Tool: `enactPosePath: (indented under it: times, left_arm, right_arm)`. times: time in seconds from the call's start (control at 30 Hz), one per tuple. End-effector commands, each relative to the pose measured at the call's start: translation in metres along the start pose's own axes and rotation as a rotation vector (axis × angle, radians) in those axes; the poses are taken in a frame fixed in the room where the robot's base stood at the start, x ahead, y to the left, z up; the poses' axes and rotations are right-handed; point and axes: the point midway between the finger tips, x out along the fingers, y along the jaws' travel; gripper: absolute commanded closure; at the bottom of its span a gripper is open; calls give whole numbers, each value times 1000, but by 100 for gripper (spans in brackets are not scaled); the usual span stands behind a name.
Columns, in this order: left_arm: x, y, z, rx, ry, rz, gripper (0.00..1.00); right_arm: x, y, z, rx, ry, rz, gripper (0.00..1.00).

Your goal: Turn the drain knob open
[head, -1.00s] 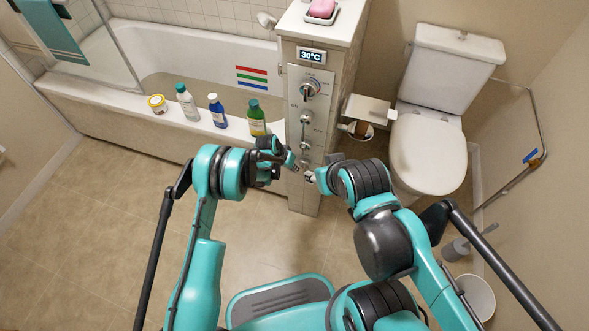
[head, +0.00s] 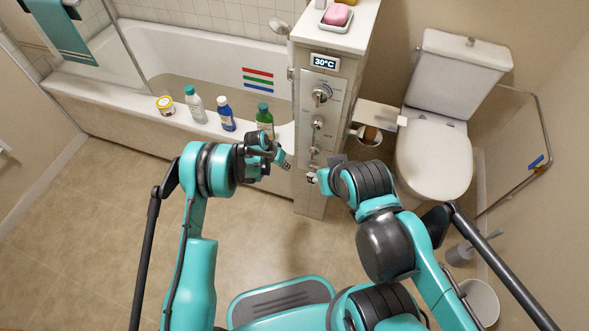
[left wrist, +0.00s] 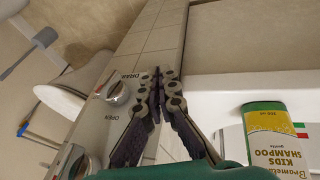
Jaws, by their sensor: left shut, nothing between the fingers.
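The drain knob (left wrist: 117,92) is a round silver-grey knob on the tiled pillar's light control panel, with DRAIN and OPEN lettered beside it in the left wrist view. Its exact setting is hard to tell. My left gripper (left wrist: 165,76) is shut and empty, its fingertips together just right of the knob in that picture. In the head view my left gripper (head: 287,162) is left of the panel's lower end, with a visible gap. My right gripper (head: 311,177) is by the panel's lower right; its fingers are too small and hidden to judge.
Above are a lower-middle knob (head: 317,122), a large dial (head: 321,95) and a 30°C display (head: 325,63). A green shampoo bottle (head: 265,121) stands on the tub rim close to my left gripper. The toilet (head: 434,157) is to the right. Open floor lies left.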

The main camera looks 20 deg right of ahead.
Motion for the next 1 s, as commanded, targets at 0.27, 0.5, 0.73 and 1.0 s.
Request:
enactPosePath:
  times: [0.27, 0.5, 0.73, 1.0]
  left_arm:
    - [-50, -23, 3, 0, 1, 2, 100]
    - [-81, -8, 0, 14, 39, 104, 100]
    - [-74, 4, -2, 27, 63, 159, 100]
    - [-21, 12, -4, 28, 63, 158, 100]
  right_arm:
    - [-19, 0, -13, 0, 0, 0, 60]
    - [-33, 0, -23, 0, 0, 0, 60]
    - [-30, 0, -21, 0, 0, 0, 60]
    - [-13, 0, -9, 0, 0, 0, 60]
